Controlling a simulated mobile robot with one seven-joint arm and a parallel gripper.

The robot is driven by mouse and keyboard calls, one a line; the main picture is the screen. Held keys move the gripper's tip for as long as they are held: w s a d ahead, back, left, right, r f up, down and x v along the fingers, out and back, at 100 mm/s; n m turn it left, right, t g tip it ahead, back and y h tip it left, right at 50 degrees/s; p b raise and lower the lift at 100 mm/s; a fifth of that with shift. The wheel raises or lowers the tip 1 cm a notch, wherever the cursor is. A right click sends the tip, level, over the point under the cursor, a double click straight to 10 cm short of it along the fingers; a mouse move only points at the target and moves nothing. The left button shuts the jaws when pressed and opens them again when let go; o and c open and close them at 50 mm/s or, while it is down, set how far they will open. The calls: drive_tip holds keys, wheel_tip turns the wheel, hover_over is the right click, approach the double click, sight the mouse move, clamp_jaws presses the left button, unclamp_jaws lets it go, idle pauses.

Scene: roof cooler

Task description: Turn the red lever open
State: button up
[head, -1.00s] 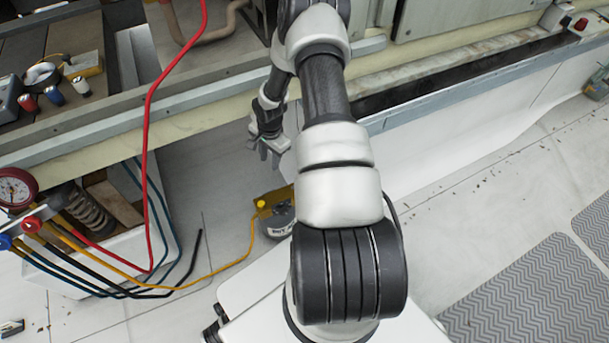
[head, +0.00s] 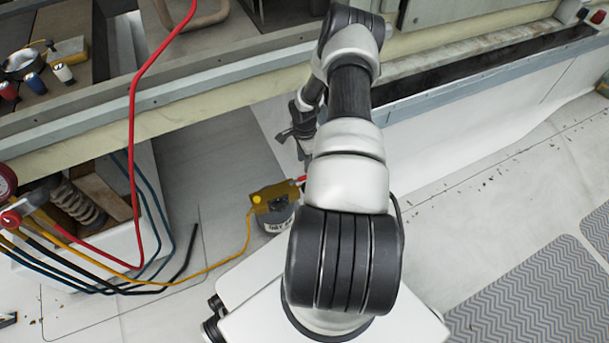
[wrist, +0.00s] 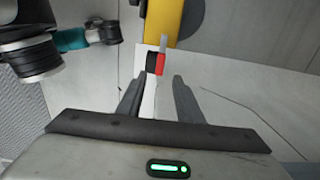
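The red lever (head: 300,180) is a small red piece at the right end of a yellow block (head: 272,198) on a round grey container (head: 280,222). My arm partly hides it in the head view. In the wrist view the red lever (wrist: 160,64) shows beside a black part, below the end of the yellow block (wrist: 163,22). My gripper (wrist: 156,88) is open, with its two fingers apart and nothing between them. The lever lies just beyond the fingertips, roughly in line with the gap. In the head view my gripper (head: 304,155) is just above the lever, partly hidden by my arm.
A yellow hose (head: 225,262) runs from the block towards the gauge set with red, blue and black hoses at the left. A red hose (head: 132,130) hangs at the left. A ledge (head: 120,125) crosses behind. Floor at right is mostly clear.

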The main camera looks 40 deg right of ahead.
sight(305, 177)
wheel_tip(305, 177, down, 8)
drive_tip(key=shift+f+b, duration=0.1)
drive_tip(key=shift+b, duration=0.9)
drive_tip(key=shift+c, duration=0.2)
clamp_jaws()
